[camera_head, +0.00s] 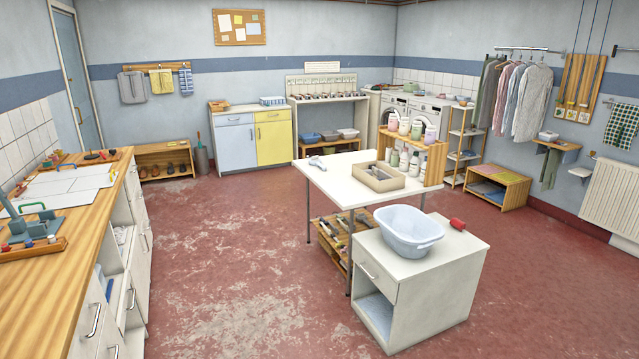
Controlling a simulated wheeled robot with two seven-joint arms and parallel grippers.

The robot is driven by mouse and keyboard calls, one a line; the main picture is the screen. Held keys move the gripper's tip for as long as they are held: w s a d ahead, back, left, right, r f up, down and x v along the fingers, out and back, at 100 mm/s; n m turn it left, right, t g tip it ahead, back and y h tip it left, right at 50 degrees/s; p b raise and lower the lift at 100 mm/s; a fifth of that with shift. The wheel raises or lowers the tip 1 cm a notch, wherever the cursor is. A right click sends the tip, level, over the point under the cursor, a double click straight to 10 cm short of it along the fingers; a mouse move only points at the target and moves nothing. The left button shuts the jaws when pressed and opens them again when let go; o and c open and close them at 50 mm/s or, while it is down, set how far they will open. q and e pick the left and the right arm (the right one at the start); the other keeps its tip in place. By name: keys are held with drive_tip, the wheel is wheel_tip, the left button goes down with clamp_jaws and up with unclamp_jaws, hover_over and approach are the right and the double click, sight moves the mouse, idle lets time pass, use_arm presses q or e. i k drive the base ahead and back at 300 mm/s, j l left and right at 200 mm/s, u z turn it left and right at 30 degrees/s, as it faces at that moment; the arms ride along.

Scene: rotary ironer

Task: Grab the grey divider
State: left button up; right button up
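A beige open box (364,184) stands on the white-topped table in the middle of the room. A small grey-brown piece (377,173) shows inside it; it may be the grey divider, but it is too small to be sure. No other thing can be clearly told as a grey divider. Neither of my grippers is in view.
A white cabinet (428,290) with a light-blue basin (408,229) and a red roll (458,225) stands before the white-topped table (330,182). A long wooden counter (90,220) runs along the left. The red floor (225,250) between is clear.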

sight(381, 173)
drive_tip(key=i+j, duration=0.1)
drive_tip(key=i, duration=1.7)
